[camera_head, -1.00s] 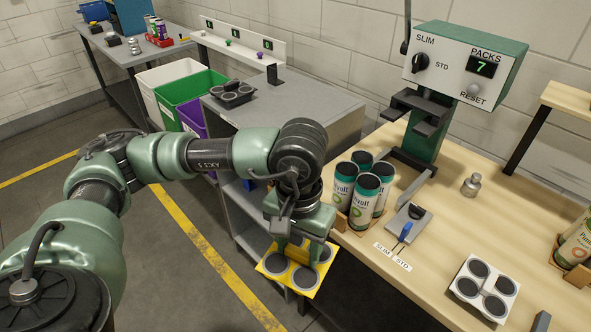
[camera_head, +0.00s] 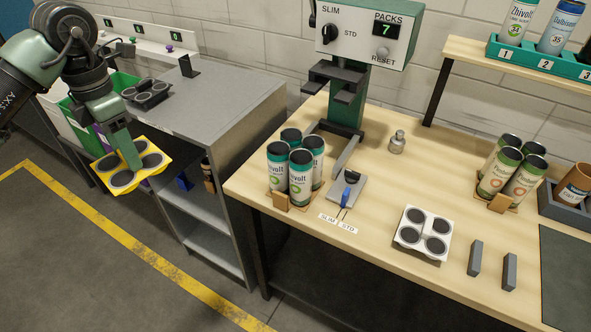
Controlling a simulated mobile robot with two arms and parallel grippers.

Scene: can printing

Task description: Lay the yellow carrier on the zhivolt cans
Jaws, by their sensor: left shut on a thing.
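The yellow carrier (camera_head: 112,162), a plate with several dark round cups, hangs in my left gripper (camera_head: 128,152) at the left of the view. My left gripper is shut on it and holds it in the air over the floor, left of the grey cabinet and well apart from the cans. The zhivolt cans (camera_head: 301,178), white with green bands and dark tops, stand upright in a tight group at the left part of the wooden bench (camera_head: 375,225). My right gripper is not in view.
A green press (camera_head: 345,100) stands just behind the cans. A white carrier (camera_head: 423,234) lies on the bench, with another can group (camera_head: 511,170) at right. A black carrier (camera_head: 147,94) rests on the grey cabinet (camera_head: 210,90). A metal weight (camera_head: 397,142) stands mid-bench.

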